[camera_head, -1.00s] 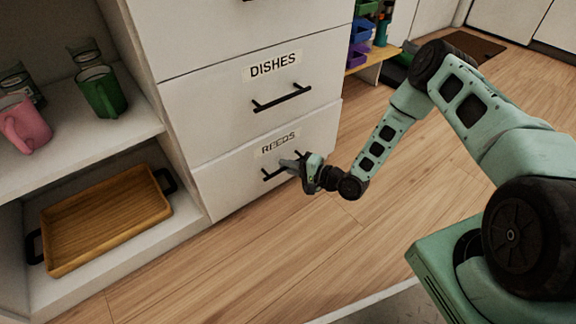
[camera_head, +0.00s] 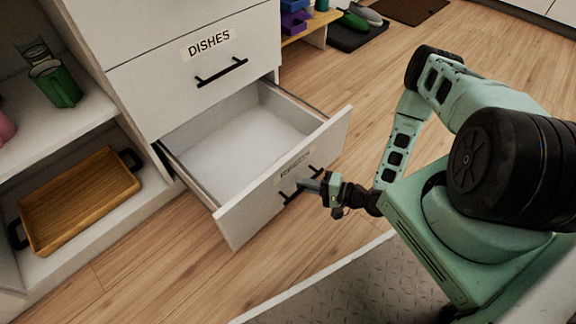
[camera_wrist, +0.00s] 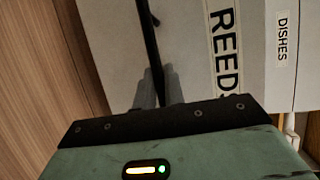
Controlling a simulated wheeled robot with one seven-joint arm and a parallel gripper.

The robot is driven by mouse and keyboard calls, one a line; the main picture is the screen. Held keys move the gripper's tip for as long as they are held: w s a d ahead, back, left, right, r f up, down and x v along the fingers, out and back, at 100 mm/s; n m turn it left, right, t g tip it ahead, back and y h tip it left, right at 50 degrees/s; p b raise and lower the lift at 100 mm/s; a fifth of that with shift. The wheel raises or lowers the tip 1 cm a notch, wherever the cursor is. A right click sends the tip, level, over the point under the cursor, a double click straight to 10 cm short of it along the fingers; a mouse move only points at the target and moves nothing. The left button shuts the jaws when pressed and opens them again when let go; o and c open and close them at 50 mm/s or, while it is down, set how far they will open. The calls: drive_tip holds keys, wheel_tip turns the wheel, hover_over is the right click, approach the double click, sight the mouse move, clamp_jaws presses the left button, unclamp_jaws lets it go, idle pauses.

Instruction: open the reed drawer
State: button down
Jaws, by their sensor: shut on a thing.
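The reed drawer (camera_head: 318,166) is the lowest drawer, pulled well out of the white cabinet, and its pale inside looks empty. Its front carries a label that reads REEDS in the wrist view (camera_wrist: 224,52). A black bar handle (camera_head: 290,196) is on the drawer front; it also shows in the wrist view (camera_wrist: 148,32). My gripper (camera_head: 312,185) is shut on this handle, with its fingers around the bar at the drawer front. The fingers partly hide the handle.
The DISHES drawer (camera_head: 150,88) above is closed. At left, an open shelf holds a wooden tray (camera_head: 80,200) with black handles, and a green mug (camera_head: 56,84) stands on the shelf above. Bare wood floor (camera_head: 130,262) lies in front of the cabinet.

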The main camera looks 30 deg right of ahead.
drive_tip(key=shift+s+d+p, duration=0.1)
drive_tip(key=shift+s+d, duration=0.15)
drive_tip(key=shift+s, duration=0.5)
drive_tip(key=shift+s+d+p, duration=0.15)
drive_tip(key=shift+s+d, duration=0.15)
drive_tip(key=shift+s, duration=0.4)
drive_tip(key=shift+s+d+p, duration=0.1)
drive_tip(key=shift+s+d, duration=0.15)
drive_tip(key=shift+s, duration=0.5)
drive_tip(key=c, duration=1.5)
unclamp_jaws()
drive_tip(key=shift+s, duration=0.1)
drive_tip(key=p+v, duration=0.5)
drive_tip(key=v, duration=1.2)
drive_tip(key=shift+s+d, duration=0.15)
drive_tip(key=shift+d, duration=0.05)
